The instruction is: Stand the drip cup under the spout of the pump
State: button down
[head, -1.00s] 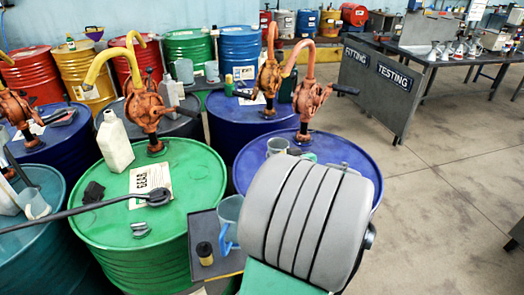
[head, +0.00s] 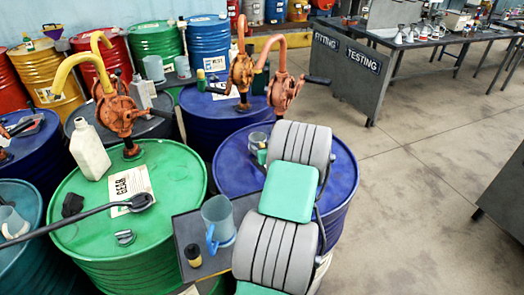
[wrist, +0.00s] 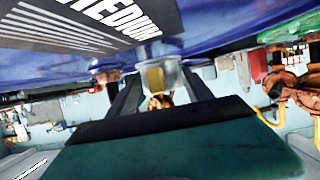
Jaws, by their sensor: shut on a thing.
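The drip cup, a translucent grey cup (head: 257,141), is at the top of the front blue drum (head: 240,172). My gripper (head: 262,154) reaches it from the front; my arm hides most of the jaws. In the wrist view, my gripper's dark fingers (wrist: 158,92) are closed on both sides of the clear cup (wrist: 172,70). The salmon-orange pump (head: 285,92) stands on the same drum, behind and right of the cup. Its curved spout (head: 268,42) arches left and down, roughly above the cup. I cannot tell whether the cup touches the drum.
A larger blue-grey jug (head: 218,218) and a small dark jar (head: 193,255) stand on a grey stand. The green drum (head: 165,190) at left carries a yellow-pipe pump (head: 116,103), white bottle (head: 90,150) and dark long-handled tool (head: 110,207). Floor at right (head: 400,220) is clear.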

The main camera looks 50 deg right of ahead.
notch_tip(320, 180, down, 2)
jog(key=shift+f+p, duration=0.25)
jog(key=shift+p, duration=0.1)
jog(key=shift+s, duration=0.1)
jog(key=shift+f, duration=0.1)
jog(key=shift+f+b, duration=0.15)
jog(key=shift+b, duration=0.25)
jog(key=shift+c, duration=1.9)
grip_release()
jog(key=shift+r, duration=0.25)
